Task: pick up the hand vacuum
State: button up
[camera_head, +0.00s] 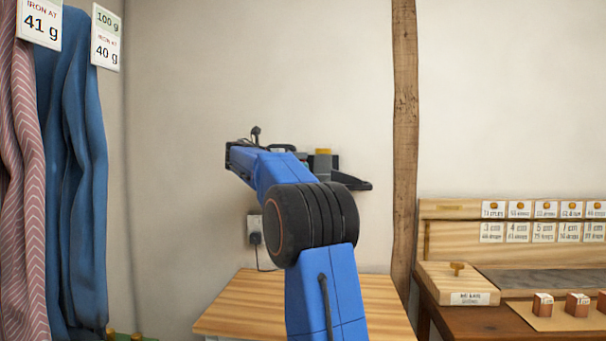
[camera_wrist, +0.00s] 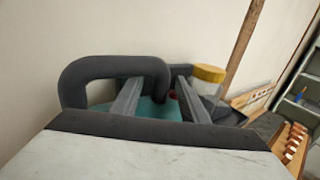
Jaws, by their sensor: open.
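The hand vacuum shows in the wrist view as a dark looped handle (camera_wrist: 112,68) over a teal body (camera_wrist: 153,112). To its right is a clear cup with a yellow-gold cap (camera_wrist: 209,73). My gripper (camera_wrist: 158,86) is open, its two grey fingers reaching toward the handle. The handle's right end appears between the fingertips; I cannot tell whether they touch it. In the head view, my blue arm hides most of the vacuum and gripper. A grey part with a yellow cap (camera_head: 323,163) shows beside the arm, against the wall.
A dark bracket (camera_head: 355,181) projects from the wall. A plug and socket (camera_head: 255,231) with a cord sit below. A wooden table (camera_head: 243,300) stands underneath. A wooden post (camera_head: 404,130) and a labelled workbench (camera_head: 455,240) are right; hanging cloths (camera_head: 75,170) are left.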

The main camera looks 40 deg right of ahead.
grip_shut()
jog(key=shift+r, duration=0.1)
dwell(1.2)
